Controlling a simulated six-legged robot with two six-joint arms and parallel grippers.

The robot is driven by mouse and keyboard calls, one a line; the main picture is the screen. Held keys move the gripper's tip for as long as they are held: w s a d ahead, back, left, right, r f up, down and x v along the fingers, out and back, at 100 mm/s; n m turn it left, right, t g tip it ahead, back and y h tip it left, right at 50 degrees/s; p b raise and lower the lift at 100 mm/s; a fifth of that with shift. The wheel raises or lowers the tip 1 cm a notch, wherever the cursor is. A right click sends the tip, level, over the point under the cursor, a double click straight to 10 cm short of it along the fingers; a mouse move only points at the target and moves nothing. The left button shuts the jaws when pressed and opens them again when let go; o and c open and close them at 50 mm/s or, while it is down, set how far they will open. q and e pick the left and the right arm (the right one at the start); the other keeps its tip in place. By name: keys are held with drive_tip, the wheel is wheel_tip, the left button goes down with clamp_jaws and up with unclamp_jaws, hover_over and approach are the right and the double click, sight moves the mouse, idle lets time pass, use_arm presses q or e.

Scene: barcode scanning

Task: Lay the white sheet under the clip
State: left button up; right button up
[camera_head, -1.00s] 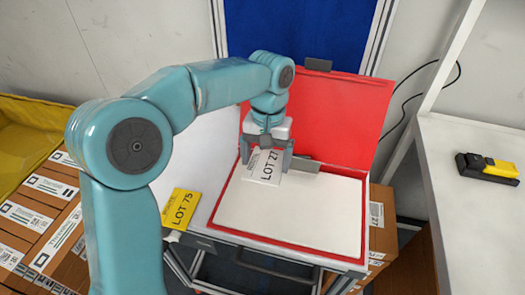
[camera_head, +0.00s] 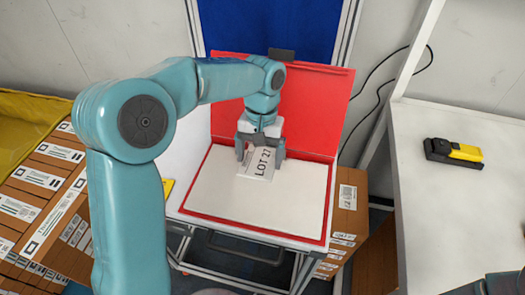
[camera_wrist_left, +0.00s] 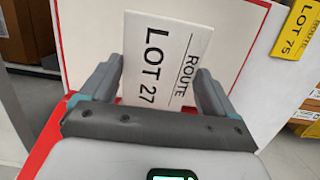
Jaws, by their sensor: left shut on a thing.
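The white sheet (camera_head: 258,164), printed LOT 27, is in my left gripper (camera_head: 260,152) above the back middle of the white board (camera_head: 228,205) with a red rim. In the left wrist view the sheet (camera_wrist_left: 165,60) stands between the two fingers of my left gripper (camera_wrist_left: 160,85), with its print facing the camera. Whether its lower edge touches the board cannot be told. The clip at the back of the board is hidden behind my gripper in the head view. My right gripper is out of view.
A red raised panel (camera_head: 300,110) with a dark tab (camera_head: 282,54) stands behind the board. A yellow LOT 75 card (camera_wrist_left: 297,28) lies beside the board. A yellow-black scanner (camera_head: 453,152) rests on the white table (camera_head: 440,220) at right. Boxes (camera_head: 40,190) stand at left.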

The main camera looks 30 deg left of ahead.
use_arm(q)
drive_tip(key=shift+f+b, duration=2.65)
drive_tip(key=shift+f, duration=0.6)
drive_tip(key=shift+f+b, duration=0.8)
drive_tip(key=shift+f, duration=0.6)
drive_tip(key=o, duration=0.8)
drive_tip(key=shift+c, duration=0.2)
drive_tip(key=w+r, duration=0.1)
drive_tip(key=r, duration=0.4)
drive_tip(key=w+r+p, duration=0.1)
drive_tip(key=r, duration=0.4)
drive_tip(key=w+r, duration=0.1)
drive_tip(key=r, duration=0.5)
drive_tip(key=shift+a+r+p, duration=0.1)
drive_tip(key=shift+a+p, duration=0.3)
drive_tip(key=shift+s, duration=0.15)
